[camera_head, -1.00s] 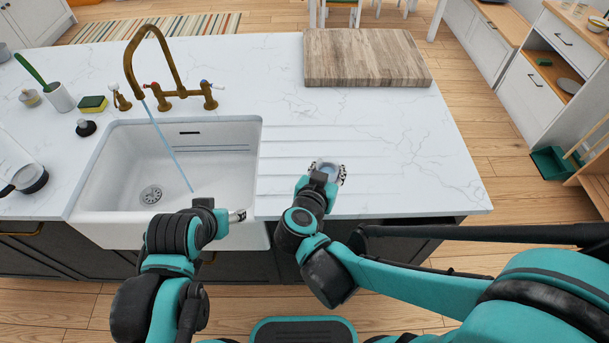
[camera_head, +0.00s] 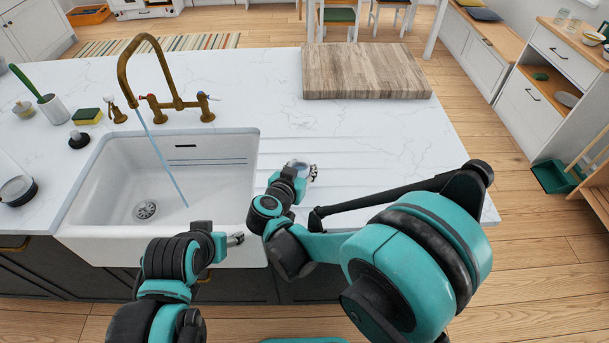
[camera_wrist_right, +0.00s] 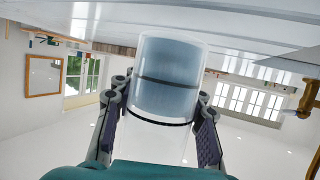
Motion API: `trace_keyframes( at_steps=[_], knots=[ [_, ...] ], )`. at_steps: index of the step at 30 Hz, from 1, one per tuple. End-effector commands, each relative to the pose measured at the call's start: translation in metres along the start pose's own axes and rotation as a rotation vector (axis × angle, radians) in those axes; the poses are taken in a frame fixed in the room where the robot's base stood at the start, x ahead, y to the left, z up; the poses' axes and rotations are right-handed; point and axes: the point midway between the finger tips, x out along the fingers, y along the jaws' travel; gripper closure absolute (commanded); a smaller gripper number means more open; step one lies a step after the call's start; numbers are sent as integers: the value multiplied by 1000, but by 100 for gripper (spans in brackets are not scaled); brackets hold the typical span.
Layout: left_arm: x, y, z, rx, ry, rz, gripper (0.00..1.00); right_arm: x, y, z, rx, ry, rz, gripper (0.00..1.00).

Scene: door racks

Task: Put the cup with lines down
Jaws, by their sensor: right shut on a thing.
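A clear cup with dark lines around it (camera_wrist_right: 168,78) stands out in the right wrist view, with a bluish tint inside. My right gripper (camera_head: 301,172) is shut on it, one finger on each side. In the head view only a small part of the cup (camera_head: 297,164) shows, over the grooved part of the white counter (camera_head: 375,130), just right of the sink. I cannot tell whether its base touches the counter. My left gripper (camera_head: 236,239) is at the sink's front edge, apart from the cup; its fingers are too small to read.
The white sink (camera_head: 215,175) is on the left, with water running from the brass tap (camera_head: 125,75). A wooden board (camera_head: 365,72) lies at the back. A sponge (camera_head: 87,116) and a brush holder (camera_head: 54,109) stand left of the tap. The counter's right part is clear.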

Motion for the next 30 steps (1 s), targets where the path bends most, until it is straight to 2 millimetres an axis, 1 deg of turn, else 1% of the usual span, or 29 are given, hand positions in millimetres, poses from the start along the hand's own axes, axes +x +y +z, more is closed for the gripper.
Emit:
trace_keyframes(
  at_steps=[1, 3, 6, 13, 17, 18, 21, 30],
  knots=[
    [6, 0, 4, 0, 0, 0, 39, 4, 0, 10, 0, 0, 0, 98],
    [10, 0, 8, 0, 0, 0, 39, 8, 0, 21, 0, 0, 0, 98],
    [14, 0, 10, 0, 0, 0, 39, 12, 0, 30, 0, 0, 0, 98],
    [12, 0, 9, 0, 0, 0, 39, 11, 0, 28, 0, 0, 0, 98],
    [16, 0, 11, 0, 0, 0, 39, 13, 0, 32, 0, 0, 0, 98],
    [16, 0, 11, 0, 0, 0, 39, 13, 0, 32, 0, 0, 0, 64],
    [15, 0, 11, 0, 0, 0, 39, 12, 0, 31, 0, 0, 0, 39],
    [14, 0, 10, 0, 0, 0, 39, 12, 0, 31, 0, 0, 0, 39]
  ],
)
